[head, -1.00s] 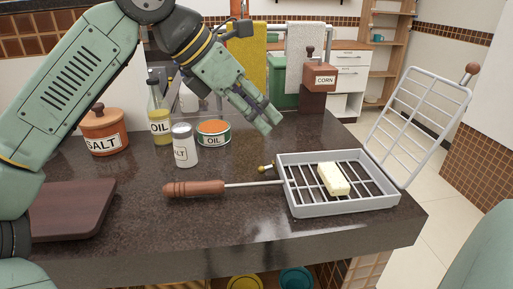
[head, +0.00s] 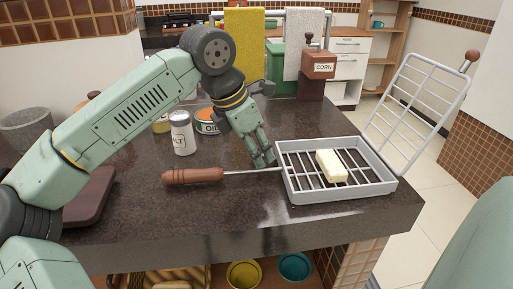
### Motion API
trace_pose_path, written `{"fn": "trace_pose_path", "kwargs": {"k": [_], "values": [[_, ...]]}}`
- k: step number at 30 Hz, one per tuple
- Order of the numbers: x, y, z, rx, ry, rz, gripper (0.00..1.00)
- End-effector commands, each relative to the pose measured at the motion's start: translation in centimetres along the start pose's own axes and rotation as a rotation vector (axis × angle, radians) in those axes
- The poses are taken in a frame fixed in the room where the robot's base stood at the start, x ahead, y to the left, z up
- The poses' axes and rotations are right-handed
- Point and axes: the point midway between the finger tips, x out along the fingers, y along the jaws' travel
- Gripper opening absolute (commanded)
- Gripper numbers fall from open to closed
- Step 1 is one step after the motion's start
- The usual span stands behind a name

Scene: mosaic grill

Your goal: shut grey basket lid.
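The grey basket (head: 335,193) lies on the dark counter near its right end, with a pale yellow block (head: 331,166) on its wire bottom. Its wire lid (head: 417,108) stands open, tilted up and back on the right side, with a brown knob (head: 472,56) at its upper corner. A brown wooden handle (head: 194,176) on a metal rod runs left from the basket. My gripper (head: 263,163) points down just left of the basket, close above the rod. Its fingers look close together, and I cannot see whether they touch anything.
A salt shaker (head: 182,134) and an oil tin (head: 207,121) stand left of my gripper. A corn grinder (head: 318,66) stands at the back. A brown board (head: 90,197) lies at the left. The counter's front strip is clear.

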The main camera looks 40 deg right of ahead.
Motion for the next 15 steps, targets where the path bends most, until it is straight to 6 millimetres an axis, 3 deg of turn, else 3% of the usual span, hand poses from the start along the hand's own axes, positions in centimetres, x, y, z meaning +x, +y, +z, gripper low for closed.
{"fn": "trace_pose_path", "kwargs": {"k": [8,15], "values": [[0.24,-0.01,0.00,0.000,-0.001,0.000,0.35],[0.20,-0.01,0.00,0.000,-0.001,0.000,0.20]]}}
